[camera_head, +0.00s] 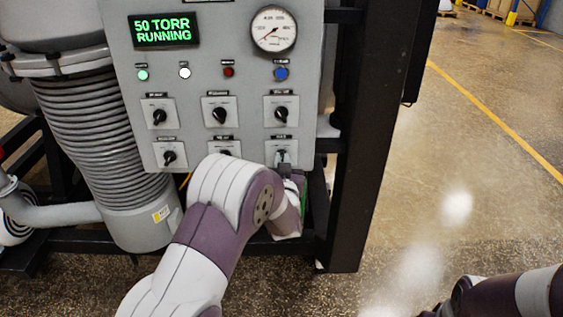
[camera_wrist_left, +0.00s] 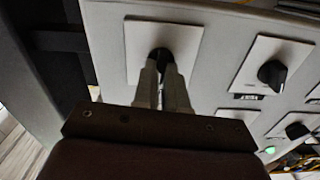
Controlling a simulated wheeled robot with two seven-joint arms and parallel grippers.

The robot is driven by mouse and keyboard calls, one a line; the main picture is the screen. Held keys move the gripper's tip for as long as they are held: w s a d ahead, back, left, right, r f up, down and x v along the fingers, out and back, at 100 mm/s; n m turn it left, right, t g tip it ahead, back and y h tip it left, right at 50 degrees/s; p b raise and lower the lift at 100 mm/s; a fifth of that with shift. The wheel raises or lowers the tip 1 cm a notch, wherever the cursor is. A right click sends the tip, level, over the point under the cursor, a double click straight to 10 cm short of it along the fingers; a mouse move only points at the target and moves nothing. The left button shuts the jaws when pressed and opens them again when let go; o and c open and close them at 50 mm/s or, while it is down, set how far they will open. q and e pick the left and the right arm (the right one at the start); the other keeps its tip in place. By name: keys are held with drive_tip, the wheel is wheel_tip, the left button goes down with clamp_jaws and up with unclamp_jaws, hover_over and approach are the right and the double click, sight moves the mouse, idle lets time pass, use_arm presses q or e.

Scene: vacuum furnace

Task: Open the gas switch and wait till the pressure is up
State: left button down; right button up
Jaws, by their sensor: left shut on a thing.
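My left gripper (camera_head: 284,160) is at the bottom right rotary switch (camera_head: 282,153) of the grey control panel. In the left wrist view its fingers (camera_wrist_left: 162,88) are shut on that switch's black knob (camera_wrist_left: 160,57). The label above this switch is too small to read. The green display (camera_head: 164,31) reads 50 TORR RUNNING. A round dial gauge (camera_head: 273,30) with a red needle is to the right of the display. My right arm shows at the lower right corner, with its gripper out of view.
Several other rotary switches, such as the top right one (camera_head: 281,115), are close by. Above them are a green, a white, a red and a blue button (camera_head: 281,73). A black frame post (camera_head: 352,150) stands right of the panel. The floor further right is clear.

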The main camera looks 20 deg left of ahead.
use_arm(q)
drive_tip(key=m, duration=0.4)
drive_tip(key=shift+d+m+p, duration=0.1)
drive_tip(key=shift+m+p, duration=0.3)
idle(0.4)
drive_tip(key=c, duration=1.2)
unclamp_jaws()
drive_tip(key=b+v, duration=0.1)
drive_tip(key=v, duration=1.1)
drive_tip(key=shift+s+d, duration=0.1)
drive_tip(key=shift+s, duration=0.25)
